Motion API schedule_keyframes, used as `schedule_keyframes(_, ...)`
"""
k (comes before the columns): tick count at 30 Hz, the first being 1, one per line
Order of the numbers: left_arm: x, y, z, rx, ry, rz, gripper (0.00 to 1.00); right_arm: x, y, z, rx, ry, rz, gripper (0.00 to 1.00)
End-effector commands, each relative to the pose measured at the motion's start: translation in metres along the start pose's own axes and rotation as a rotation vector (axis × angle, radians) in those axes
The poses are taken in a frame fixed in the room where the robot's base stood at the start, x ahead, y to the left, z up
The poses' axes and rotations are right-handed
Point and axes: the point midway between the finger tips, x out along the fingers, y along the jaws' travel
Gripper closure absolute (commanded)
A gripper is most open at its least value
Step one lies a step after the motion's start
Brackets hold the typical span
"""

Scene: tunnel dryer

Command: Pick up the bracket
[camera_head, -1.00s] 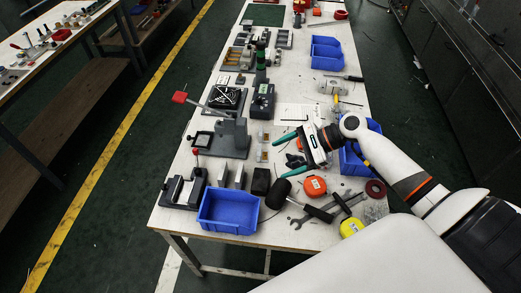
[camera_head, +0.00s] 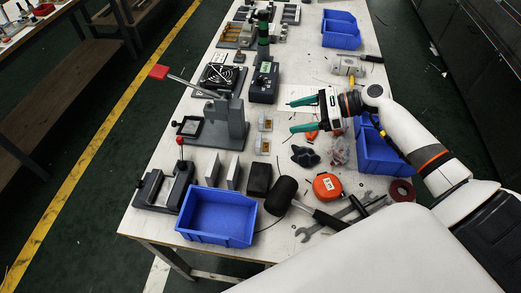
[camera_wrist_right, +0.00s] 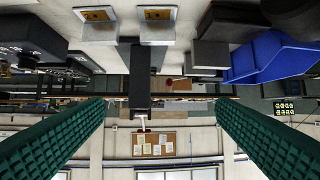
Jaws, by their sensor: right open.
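Two small grey pieces with yellow-brown patches lie on the bench in the head view, one farther (camera_head: 264,124) and one nearer (camera_head: 262,146). In the right wrist view both look L-shaped, the farther one (camera_wrist_right: 97,24) left of the nearer one (camera_wrist_right: 157,27). They look like brackets; I cannot tell which one is meant. My right gripper (camera_head: 290,117) is open and empty, its teal fingers pointing left, to the right of these pieces. In the wrist view the gap between its fingers (camera_wrist_right: 160,105) holds nothing. My left gripper is not in view.
A grey toggle press (camera_head: 234,118) stands left of the pieces, a dark device (camera_head: 264,82) beyond. Upright metal plates (camera_head: 212,168), a black block (camera_head: 258,180) and a blue bin (camera_head: 240,238) are nearer. A mallet (camera_head: 281,195) and tape measure (camera_head: 327,187) lie front right.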

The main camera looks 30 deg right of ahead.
Motion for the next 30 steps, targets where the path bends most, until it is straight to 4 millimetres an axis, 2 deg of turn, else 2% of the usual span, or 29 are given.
schedule_keyframes(1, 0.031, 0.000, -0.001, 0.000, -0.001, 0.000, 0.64, 0.012, 0.000, 0.029, 0.000, 0.000, -0.001, 0.20)
schedule_keyframes(3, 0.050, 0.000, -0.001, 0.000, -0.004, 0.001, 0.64, 0.019, 0.000, 0.046, 0.000, 0.000, -0.001, 0.20)
schedule_keyframes(8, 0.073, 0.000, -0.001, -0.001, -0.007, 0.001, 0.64, 0.028, 0.000, 0.068, -0.001, 0.000, -0.001, 0.20)
schedule_keyframes(13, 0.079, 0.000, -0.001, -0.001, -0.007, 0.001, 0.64, 0.036, 0.000, 0.072, -0.001, 0.002, -0.001, 0.20)
schedule_keyframes(21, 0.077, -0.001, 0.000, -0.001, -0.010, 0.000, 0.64, 0.081, -0.001, 0.070, -0.002, 0.003, -0.003, 0.20)
schedule_keyframes(30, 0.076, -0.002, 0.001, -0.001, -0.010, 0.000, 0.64, 0.107, 0.000, 0.071, -0.001, 0.001, -0.002, 0.20)
